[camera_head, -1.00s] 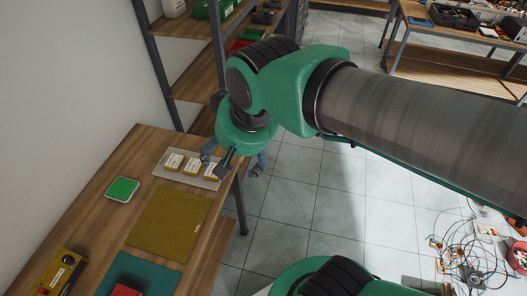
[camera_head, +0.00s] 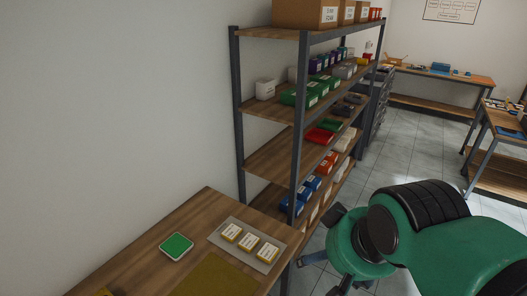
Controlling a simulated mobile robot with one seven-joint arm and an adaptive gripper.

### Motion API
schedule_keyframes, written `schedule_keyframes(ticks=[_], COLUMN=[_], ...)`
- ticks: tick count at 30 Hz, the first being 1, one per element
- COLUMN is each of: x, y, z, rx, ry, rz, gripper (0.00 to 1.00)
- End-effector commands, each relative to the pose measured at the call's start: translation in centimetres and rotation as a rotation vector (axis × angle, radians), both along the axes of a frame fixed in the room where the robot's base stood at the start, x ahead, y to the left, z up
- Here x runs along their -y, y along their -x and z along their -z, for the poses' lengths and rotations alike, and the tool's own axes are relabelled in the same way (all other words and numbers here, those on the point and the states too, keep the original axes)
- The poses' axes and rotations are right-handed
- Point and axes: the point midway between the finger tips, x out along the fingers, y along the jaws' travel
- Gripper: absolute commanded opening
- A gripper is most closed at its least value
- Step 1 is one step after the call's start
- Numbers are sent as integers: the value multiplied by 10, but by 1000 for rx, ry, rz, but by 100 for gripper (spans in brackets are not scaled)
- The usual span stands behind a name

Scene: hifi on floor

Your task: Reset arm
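My gripper (camera_head: 332,274) is at the lower right of the head view, beyond the right edge of the wooden table (camera_head: 135,268). Its grey fingers show partly below my green wrist and look spread apart, with nothing visible between them. The lower part of the gripper is near the bottom edge of the picture. My green and black arm runs from it to the lower right.
A grey tray (camera_head: 219,239) with three white-and-yellow boxes, a green square pad (camera_head: 176,246) and an olive mat (camera_head: 215,279) lie on the table. A loaded shelf rack (camera_head: 297,150) stands behind. Tiled floor (camera_head: 415,150) is open at right, before other workbenches.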

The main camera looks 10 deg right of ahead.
Motion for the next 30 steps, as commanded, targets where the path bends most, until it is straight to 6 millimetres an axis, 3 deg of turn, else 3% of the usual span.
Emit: schedule_keyframes(ticks=[6, 12, 30], x=[0, 0, 0], y=[0, 0, 0], z=[33, 50, 50], rx=[0, -1, 0], ry=[0, 0, 0], rz=[0, 0, 0], gripper=[81, 81, 81])
